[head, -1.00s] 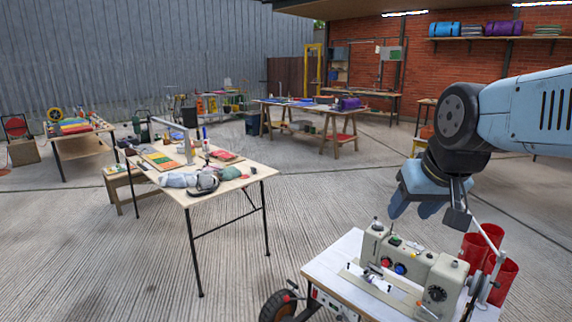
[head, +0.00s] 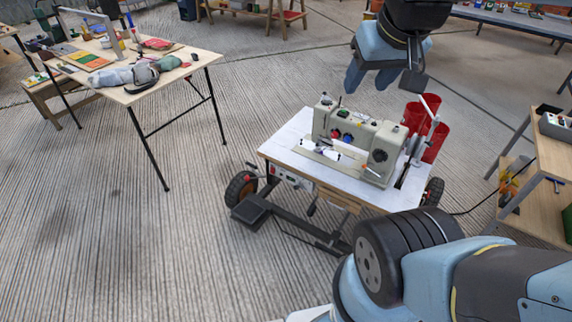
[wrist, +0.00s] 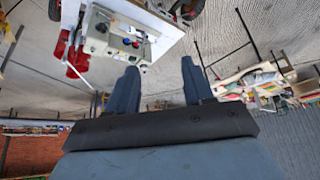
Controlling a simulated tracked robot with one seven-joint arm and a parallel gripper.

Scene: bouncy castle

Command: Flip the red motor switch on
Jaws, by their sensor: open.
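A beige sewing machine (head: 352,135) stands on a white wheeled table (head: 285,140). It also shows upside down in the wrist view (wrist: 100,40). A small control box with a red part (head: 278,174) sits under the table's front left edge; it may hold the motor switch, but its position is too small to read. A red knob (head: 335,134) and a blue knob are on the machine's face. My gripper (head: 363,86) is open and empty, apart from the machine, above and behind it in the head view. Its two blue fingers (wrist: 159,65) are spread in the wrist view.
Red bins (head: 435,140) and a thread stand are at the machine's right. A pedal (head: 250,212) hangs low below the table. A wooden worktable (head: 130,90) stands left, and a shelf bench (head: 550,155) right. Concrete floor is clear between the left worktable and the machine.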

